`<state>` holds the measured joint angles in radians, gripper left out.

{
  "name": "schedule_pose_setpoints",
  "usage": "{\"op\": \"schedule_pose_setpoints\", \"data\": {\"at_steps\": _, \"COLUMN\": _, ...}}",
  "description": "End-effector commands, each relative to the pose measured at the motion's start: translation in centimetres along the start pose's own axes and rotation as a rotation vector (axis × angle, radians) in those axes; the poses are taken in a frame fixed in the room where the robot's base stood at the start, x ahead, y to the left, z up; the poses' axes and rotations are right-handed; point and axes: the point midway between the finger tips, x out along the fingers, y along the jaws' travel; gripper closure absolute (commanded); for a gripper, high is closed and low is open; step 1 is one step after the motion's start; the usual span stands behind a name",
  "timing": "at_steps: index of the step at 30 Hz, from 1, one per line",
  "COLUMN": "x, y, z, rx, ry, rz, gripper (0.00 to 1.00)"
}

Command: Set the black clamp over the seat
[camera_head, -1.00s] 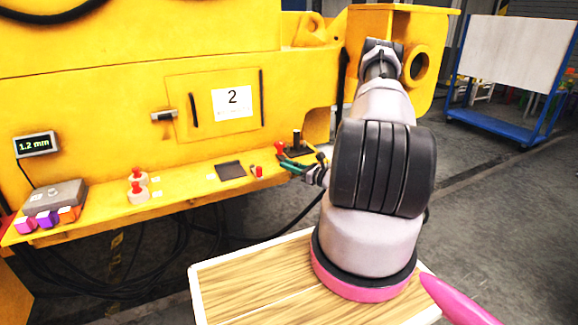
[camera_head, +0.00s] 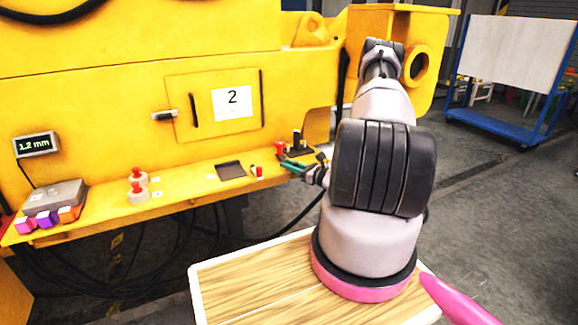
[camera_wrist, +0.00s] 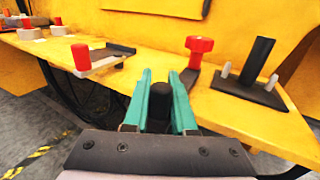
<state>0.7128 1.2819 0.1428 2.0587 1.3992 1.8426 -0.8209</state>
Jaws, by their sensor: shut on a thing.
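My gripper (camera_wrist: 160,88) has two teal fingers, shut on a black rounded piece (camera_wrist: 159,108), seemingly the black clamp. Only its upper end shows between the fingers; its lower part is hidden. In the head view my gripper (camera_head: 295,166) is small and partly covered by my arm, at the right end of the yellow ledge. To the right in the wrist view, a black plate (camera_wrist: 240,92) carries an upright black post (camera_wrist: 258,60) and two pale pins. It may be the seat; I cannot tell. My gripper is apart from it, to its left.
A red-knobbed piece (camera_wrist: 200,45) stands on the ledge between gripper and plate. Another red-topped piece (camera_wrist: 80,58) sits at the ledge edge, near a dark flat pad (camera_head: 231,171).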

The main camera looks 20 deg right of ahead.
Motion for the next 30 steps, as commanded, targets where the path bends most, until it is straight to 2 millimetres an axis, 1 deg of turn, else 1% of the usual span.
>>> {"op": "schedule_pose_setpoints", "data": {"at_steps": 8, "x": -0.6, "y": -0.9, "z": 0.0, "rx": -0.004, "ry": 0.001, "rz": 0.08, "gripper": 1.0}}
{"op": "schedule_pose_setpoints", "data": {"at_steps": 21, "x": -1.8, "y": -4.3, "z": -0.1, "rx": -0.004, "ry": 0.001, "rz": 0.404, "gripper": 1.0}}
{"op": "schedule_pose_setpoints", "data": {"at_steps": 30, "x": -2.0, "y": -6.2, "z": -0.2, "rx": -0.002, "ry": 0.0, "rz": 0.58, "gripper": 1.0}}
